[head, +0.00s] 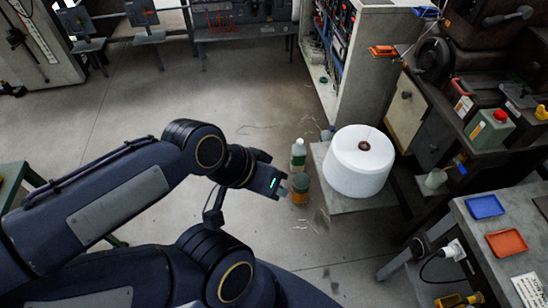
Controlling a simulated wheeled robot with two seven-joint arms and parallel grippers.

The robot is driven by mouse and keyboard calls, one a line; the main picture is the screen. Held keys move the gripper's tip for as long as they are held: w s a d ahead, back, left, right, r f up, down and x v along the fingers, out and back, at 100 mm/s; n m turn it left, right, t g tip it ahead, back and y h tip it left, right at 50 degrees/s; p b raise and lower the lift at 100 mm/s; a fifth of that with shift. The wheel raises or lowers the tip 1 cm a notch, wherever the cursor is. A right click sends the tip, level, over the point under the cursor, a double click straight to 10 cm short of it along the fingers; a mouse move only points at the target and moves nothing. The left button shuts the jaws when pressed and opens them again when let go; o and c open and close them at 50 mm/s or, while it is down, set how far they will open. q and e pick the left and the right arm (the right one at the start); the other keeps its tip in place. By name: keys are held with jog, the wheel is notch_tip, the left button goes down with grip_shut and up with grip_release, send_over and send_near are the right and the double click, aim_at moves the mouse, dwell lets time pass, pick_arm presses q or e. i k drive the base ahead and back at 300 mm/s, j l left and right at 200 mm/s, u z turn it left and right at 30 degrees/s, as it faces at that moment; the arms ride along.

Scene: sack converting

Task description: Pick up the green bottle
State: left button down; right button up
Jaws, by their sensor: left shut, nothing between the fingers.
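A small bottle with a green body and a pale top (298,154) stands upright beside the big white spool, at the middle of the head view. My left gripper (281,183) is just in front of it and slightly left in the picture, with its fingers shut and empty. The gripper appears apart from the bottle. An amber jar with a greenish lid (300,190) stands just below the bottle in the picture, close to the fingertips, which partly overlap its left side. My right gripper is not in view.
The white spool (345,172) sits on a grey slab (372,203) right of the bottle. A green can with a red cap (490,131) stands on the machine at right. A bench with blue (484,207) and orange trays (507,243) is lower right. Floor at left is open.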

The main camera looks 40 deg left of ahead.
aim_at(299, 150)
jog(key=u, duration=1.05)
jog(key=i+j+z, duration=0.25)
jog(key=i+j, duration=1.7)
